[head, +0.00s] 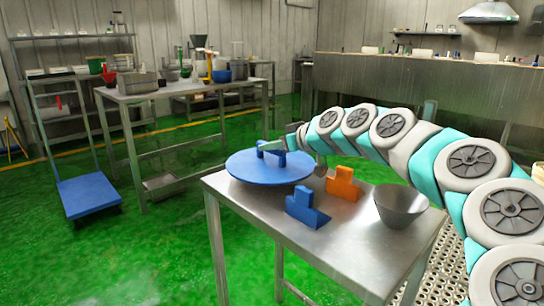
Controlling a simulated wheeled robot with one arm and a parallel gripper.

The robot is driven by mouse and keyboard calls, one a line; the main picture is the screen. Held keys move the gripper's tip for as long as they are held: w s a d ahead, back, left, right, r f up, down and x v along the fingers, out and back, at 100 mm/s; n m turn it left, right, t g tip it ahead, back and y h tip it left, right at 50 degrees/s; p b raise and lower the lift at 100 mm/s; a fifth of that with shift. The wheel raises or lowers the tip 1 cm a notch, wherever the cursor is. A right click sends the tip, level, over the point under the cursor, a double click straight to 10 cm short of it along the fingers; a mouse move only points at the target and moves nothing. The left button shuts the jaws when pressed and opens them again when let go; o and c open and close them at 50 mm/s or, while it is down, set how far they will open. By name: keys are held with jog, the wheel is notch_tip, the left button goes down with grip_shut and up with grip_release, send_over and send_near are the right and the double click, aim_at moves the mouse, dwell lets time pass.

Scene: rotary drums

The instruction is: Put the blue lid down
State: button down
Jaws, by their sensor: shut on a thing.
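The blue lid (245,167) is a wide flat disc with a raised handle on top. It is at the far left corner of the steel table (350,243) and reaches out past the table's left edge. My gripper (273,149) is shut on the handle of the lid, with my arm coming in from the right. The lid looks about level. I cannot tell whether its underside touches the table or is slightly above it.
A blue stepped block (306,208), an orange stepped block (343,184) and a grey metal bowl (401,206) stand on the table, right of the lid. The table's front is bare. A blue-decked cart (88,197) and a cluttered workbench (130,97) stand behind left.

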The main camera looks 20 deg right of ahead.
aim_at(262, 158)
jog(key=shift+f, duration=1.35)
jog(key=shift+f, duration=0.25)
jog(key=c, duration=0.7)
grip_release()
jog(key=shift+r, duration=0.1)
jog(key=shift+r, duration=0.15)
jog(key=shift+s+d+r, duration=0.1)
jog(key=shift+s+d, duration=0.05)
jog(key=shift+s, duration=0.05)
jog(key=b+v, duration=0.1)
jog(key=v, duration=1)
jog(key=shift+s, duration=0.25)
